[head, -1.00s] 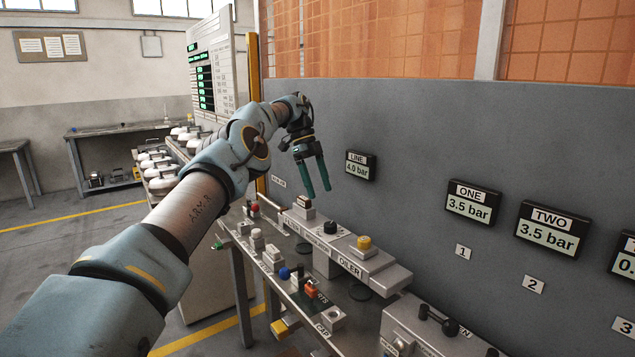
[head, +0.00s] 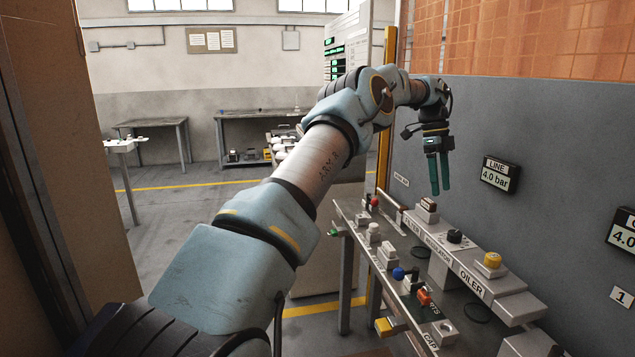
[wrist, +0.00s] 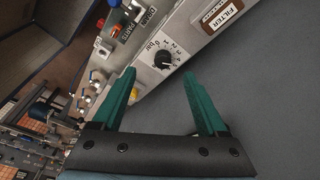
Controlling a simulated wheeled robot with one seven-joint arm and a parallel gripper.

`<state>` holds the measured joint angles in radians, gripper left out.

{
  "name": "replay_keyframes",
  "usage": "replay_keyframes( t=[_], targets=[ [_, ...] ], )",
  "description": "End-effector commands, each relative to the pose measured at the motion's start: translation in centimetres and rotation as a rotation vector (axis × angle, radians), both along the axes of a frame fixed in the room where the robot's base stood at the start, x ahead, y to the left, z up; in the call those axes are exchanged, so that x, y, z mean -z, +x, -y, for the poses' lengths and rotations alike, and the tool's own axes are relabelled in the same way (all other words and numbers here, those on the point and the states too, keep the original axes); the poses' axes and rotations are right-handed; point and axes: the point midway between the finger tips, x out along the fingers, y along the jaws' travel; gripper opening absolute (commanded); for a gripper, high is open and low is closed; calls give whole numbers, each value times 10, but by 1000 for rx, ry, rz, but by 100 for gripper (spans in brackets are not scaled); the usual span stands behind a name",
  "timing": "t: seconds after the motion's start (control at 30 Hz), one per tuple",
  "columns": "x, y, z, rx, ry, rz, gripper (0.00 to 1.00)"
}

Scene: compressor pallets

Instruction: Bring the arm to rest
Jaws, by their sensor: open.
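My arm stretches forward and up across the head view. My gripper (head: 440,190) hangs with its green fingers pointing down, above the far end of the bench (head: 405,262) and in front of the grey wall panel. In the wrist view my gripper (wrist: 160,95) is open, with nothing between its fingers. A black dial knob (wrist: 164,60) with a bar scale shows beyond the fingertips, and it stands apart from them.
A LINE display (head: 499,174) reads 4.0 bar on the wall. Open floor lies left of the arm.

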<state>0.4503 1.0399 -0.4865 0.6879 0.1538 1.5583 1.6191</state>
Motion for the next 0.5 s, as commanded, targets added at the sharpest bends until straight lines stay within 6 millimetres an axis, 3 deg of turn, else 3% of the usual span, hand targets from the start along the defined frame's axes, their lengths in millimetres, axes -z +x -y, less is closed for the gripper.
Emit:
replay_keyframes(
  t=[0.27, 0.5],
  targets=[
    [-1, -13, -86, -516, 137, 73, 76],
    [13, -48, -193, -1034, 204, 104, 76]
  ],
)
